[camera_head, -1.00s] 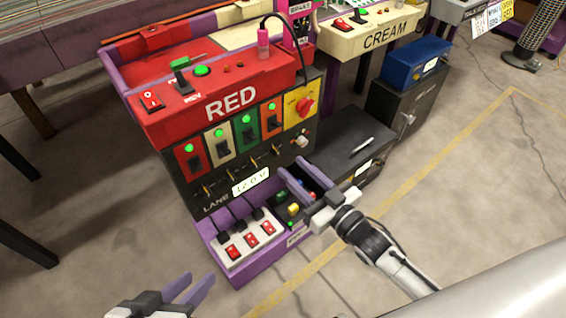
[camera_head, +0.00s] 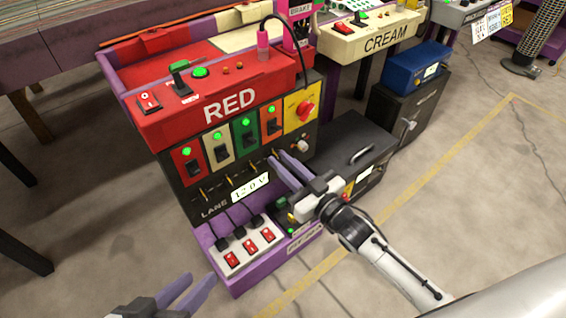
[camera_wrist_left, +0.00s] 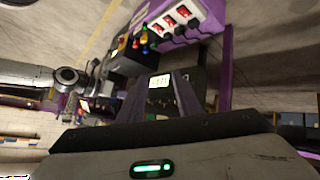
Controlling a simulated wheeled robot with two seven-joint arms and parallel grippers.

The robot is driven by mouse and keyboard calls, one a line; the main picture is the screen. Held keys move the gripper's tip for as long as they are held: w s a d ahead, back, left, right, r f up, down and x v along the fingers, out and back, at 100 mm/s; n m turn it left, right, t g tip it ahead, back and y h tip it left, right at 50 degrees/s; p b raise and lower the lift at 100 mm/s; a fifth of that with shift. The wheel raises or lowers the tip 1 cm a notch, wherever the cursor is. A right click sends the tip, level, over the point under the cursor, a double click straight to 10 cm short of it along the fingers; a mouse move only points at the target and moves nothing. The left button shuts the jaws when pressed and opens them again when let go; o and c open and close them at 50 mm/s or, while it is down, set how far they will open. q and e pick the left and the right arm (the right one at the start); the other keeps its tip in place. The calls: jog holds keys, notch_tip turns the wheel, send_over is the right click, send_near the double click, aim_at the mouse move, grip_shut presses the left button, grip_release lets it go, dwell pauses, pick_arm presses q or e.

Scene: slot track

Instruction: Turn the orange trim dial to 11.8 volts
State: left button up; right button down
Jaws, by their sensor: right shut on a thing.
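The red control station (camera_head: 230,103) has a dark lower panel with a row of small trim dials under its coloured switches. The orange dial, below the orange switch plate (camera_head: 271,121), is hidden by the fingertips of my right gripper (camera_head: 277,158), which are shut at that spot. A white display (camera_head: 250,187) just below the row appears to read 12.0 V. It also shows in the left wrist view (camera_wrist_left: 158,81), too small to read surely. My left gripper (camera_head: 193,287) is open and empty, low in front of the station, apart from it.
A purple tray (camera_head: 240,285) with a white power strip (camera_head: 250,246) and a black box with coloured knobs juts out below the panel. A black case (camera_head: 350,140) stands to the right. The floor in front is clear.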

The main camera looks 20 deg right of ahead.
jog(key=shift+n, duration=0.3)
jog(key=shift+r+p, duration=0.1)
jog(key=shift+p, duration=0.25)
jog(key=n+p, duration=0.1)
jog(key=n, duration=0.2)
jog(key=shift+a, duration=0.1)
jog(key=n+p, duration=0.1)
jog(key=n, duration=0.1)
jog(key=shift+n, duration=0.3)
pick_arm(q)
jog(key=a+f, duration=0.1)
jog(key=a+f+g+y, duration=0.1)
jog(key=shift+s+f, duration=0.35)
pick_arm(e)
jog(key=n, duration=0.2)
jog(key=shift+n, duration=0.3)
pick_arm(q)
jog(key=shift+d+r, duration=0.1)
jog(key=shift+r, duration=0.05)
pick_arm(e)
jog(key=c, duration=1.7)
grip_release()
